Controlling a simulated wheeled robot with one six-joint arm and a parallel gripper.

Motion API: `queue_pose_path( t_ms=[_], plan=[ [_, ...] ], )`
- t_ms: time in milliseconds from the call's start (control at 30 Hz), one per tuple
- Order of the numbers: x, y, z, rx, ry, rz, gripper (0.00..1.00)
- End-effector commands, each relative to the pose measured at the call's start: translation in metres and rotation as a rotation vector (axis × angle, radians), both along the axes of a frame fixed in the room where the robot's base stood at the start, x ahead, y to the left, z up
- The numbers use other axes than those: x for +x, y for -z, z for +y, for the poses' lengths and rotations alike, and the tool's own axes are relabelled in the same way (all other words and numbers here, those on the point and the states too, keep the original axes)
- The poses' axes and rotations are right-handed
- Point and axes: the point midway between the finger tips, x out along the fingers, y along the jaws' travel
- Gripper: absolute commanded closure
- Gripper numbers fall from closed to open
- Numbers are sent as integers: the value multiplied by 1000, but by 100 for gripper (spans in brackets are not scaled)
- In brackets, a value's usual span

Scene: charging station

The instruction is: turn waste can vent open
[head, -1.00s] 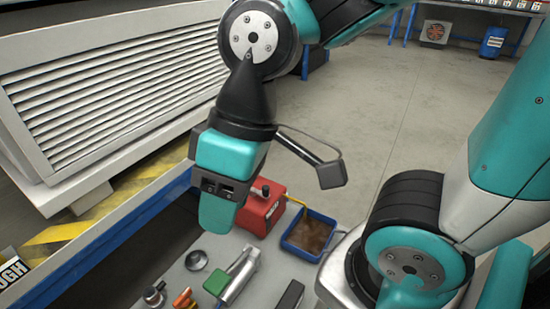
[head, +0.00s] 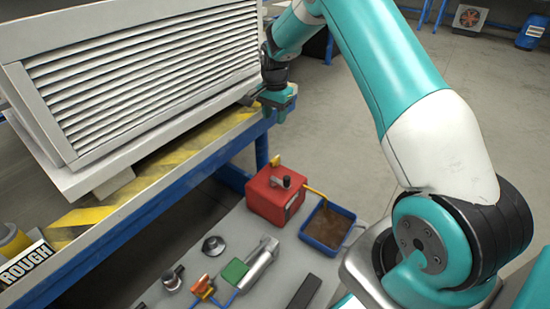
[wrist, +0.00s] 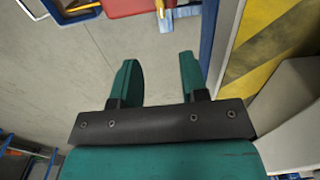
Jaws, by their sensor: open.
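The red waste can (head: 276,194) stands on the grey surface in the head view, with a dark knob (head: 287,182) on top and a small yellow part (head: 275,160) at its back edge. Which of these is the vent I cannot tell. A yellow spout (head: 315,192) runs from the can toward the blue tray. My gripper (head: 278,108) is beside the far end of the blue bench, above and behind the can and apart from it. In the wrist view my gripper (wrist: 157,62) is open with nothing between its fingers. Part of a red object (wrist: 125,7), seemingly the can, shows at the top edge.
A blue tray (head: 345,219) of brown liquid stands right of the can. A silver cylinder (head: 262,258), a green block (head: 235,271) and other small parts lie in front. The blue bench (head: 190,165) with a large louvred unit (head: 150,80) borders the left. Open floor lies behind.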

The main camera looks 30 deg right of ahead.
Motion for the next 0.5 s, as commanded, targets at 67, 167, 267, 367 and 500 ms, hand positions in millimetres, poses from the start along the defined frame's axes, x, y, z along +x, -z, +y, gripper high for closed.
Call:
queue_pose_path(
  t_ms=[67,167,267,367,500],
  plan=[
    [2,10,-5,-3,22,3,60],
    [2,23,-5,-4,27,5,60],
    [1,43,-4,-3,24,5,60],
    [1,67,-3,-3,22,5,60],
    [2,99,-3,-3,21,4,60]
  ],
)
